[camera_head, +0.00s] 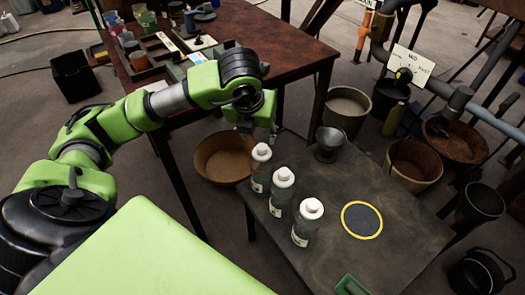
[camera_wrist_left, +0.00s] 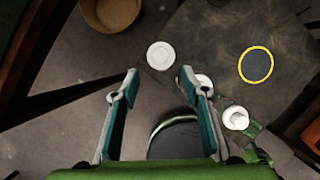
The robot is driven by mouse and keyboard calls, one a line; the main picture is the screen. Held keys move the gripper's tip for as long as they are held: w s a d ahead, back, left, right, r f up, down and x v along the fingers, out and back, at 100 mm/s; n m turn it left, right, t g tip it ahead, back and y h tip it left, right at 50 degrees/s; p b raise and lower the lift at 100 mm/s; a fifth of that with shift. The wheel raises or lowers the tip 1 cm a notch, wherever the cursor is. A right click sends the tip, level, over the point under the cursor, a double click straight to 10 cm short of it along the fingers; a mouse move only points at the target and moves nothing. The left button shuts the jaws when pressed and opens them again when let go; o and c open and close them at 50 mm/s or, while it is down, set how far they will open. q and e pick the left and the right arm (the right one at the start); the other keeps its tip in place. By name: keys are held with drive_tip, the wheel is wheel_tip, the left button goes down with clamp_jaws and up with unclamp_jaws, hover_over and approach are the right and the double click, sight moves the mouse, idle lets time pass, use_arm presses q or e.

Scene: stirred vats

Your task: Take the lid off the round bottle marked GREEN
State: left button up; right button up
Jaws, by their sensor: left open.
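Three round bottles with white lids stand in a row on a dark table: a far one (camera_head: 260,172), a middle one (camera_head: 280,198) and a near one (camera_head: 304,230). Their labels are too small to read, so I cannot tell which is marked GREEN. My left gripper (camera_head: 257,132) is open and empty, above and just behind the far bottle in the head view. In the left wrist view, the far bottle's lid (camera_wrist_left: 160,55) shows just beyond the open fingertips (camera_wrist_left: 158,78). The right finger partly covers the middle lid (camera_wrist_left: 204,81); the near lid (camera_wrist_left: 235,118) is further right.
A yellow-ringed dark disc (camera_head: 362,220) and a grey funnel-like cup (camera_head: 329,141) are on the table (camera_head: 385,262). A green object (camera_head: 351,286) lies at its front edge. A brown bowl (camera_head: 224,158) is on the floor at left. A reddish worktable (camera_head: 285,45) stands behind.

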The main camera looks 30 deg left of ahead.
sight(262, 147)
use_arm(q)
drive_tip(key=x, duration=0.3)
drive_tip(key=shift+w+f, duration=0.1)
drive_tip(key=shift+f, duration=0.2)
drive_tip(key=x, duration=0.5)
drive_tip(key=shift+b, duration=0.35)
drive_tip(key=shift+w+f, duration=0.1)
drive_tip(key=shift+f, duration=0.1)
drive_tip(key=c, duration=0.9)
use_arm(e)
drive_tip(key=r, duration=0.1)
drive_tip(key=w+r, duration=0.1)
drive_tip(key=r, duration=0.1)
drive_tip(key=shift+w+a, duration=0.1)
drive_tip(key=shift+w, duration=0.15)
